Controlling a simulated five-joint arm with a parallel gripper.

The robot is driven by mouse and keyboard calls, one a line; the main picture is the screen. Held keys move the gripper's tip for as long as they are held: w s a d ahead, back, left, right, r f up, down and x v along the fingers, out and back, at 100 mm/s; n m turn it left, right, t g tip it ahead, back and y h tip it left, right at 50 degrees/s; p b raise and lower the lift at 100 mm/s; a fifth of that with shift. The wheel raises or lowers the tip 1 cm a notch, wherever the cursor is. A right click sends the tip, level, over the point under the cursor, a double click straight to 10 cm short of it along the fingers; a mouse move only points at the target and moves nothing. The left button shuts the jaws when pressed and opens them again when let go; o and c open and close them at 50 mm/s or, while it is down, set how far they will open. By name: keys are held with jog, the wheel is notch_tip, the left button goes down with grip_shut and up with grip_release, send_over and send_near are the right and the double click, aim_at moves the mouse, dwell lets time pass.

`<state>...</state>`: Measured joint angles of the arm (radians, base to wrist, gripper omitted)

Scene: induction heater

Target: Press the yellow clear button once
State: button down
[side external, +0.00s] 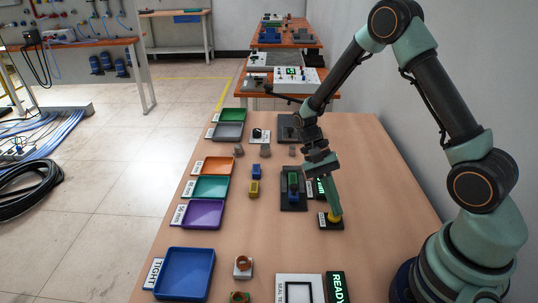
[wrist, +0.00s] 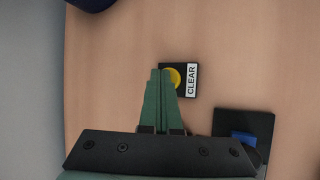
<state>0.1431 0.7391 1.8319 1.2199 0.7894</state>
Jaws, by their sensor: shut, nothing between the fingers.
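The yellow clear button (wrist: 176,78) sits on a small black plate with a white label reading CLEAR (wrist: 192,80) in the wrist view. My gripper (wrist: 161,72) is shut and empty, its green fingertips over the left part of the plate, overlapping the button's left edge. In the side view my gripper (side external: 334,210) points down at the yellow button (side external: 335,217), its tips right at the button. I cannot tell whether they touch it or whether the button is pressed down.
A black fixture (side external: 292,203) with blue and green blocks stands left of the button. Colored trays, including a purple one (side external: 182,218), line the left table edge. A READY display (side external: 337,287) is at the front.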

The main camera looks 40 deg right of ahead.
dwell(0.4)
jog(key=shift+r, duration=0.9)
jog(key=shift+r, duration=0.1)
jog(key=shift+r, duration=2.4)
jog(key=a+r+n+t+h, duration=0.1)
jog(key=a+r+n+t, duration=0.3)
jog(key=r+n+t, duration=0.6)
jog(key=shift+w+r+n+t, duration=0.15)
jog(key=shift+r+n+t, duration=0.15)
jog(key=shift+r+t, duration=1.85)
jog(key=shift+r+g, duration=0.65)
